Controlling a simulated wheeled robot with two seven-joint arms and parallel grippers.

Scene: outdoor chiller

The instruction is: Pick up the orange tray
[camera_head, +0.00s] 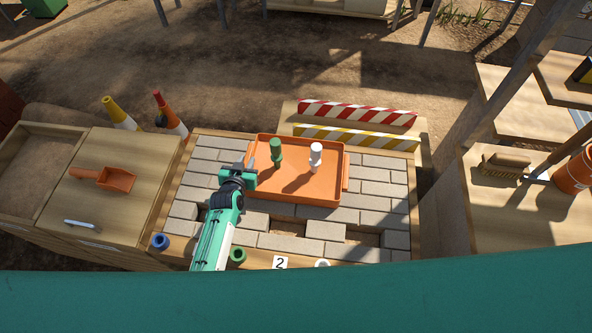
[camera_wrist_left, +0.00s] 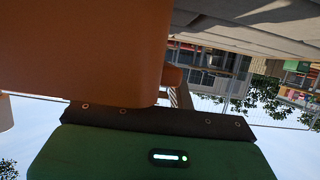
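The orange tray (camera_head: 318,191) lies flat on the grey brick surface of the workbench, with a handle on its right side. A green peg-like piece (camera_head: 276,151) and a white one (camera_head: 315,156) stand in it. My left gripper (camera_head: 251,170) is at the tray's left edge and hides the handle area there. In the left wrist view the orange tray (camera_wrist_left: 85,50) fills the upper left, close to the gripper. The fingers are not clear enough to tell whether they are open or shut on the tray. My right gripper is not in view.
Red-white (camera_head: 357,112) and yellow-white (camera_head: 356,137) striped barriers stand behind the tray. Blue (camera_head: 160,241) and green (camera_head: 237,255) rings and a number 2 card (camera_head: 280,263) are at the bench front. An orange scoop (camera_head: 116,179) lies on the left cabinet. A brush (camera_head: 505,164) lies at right.

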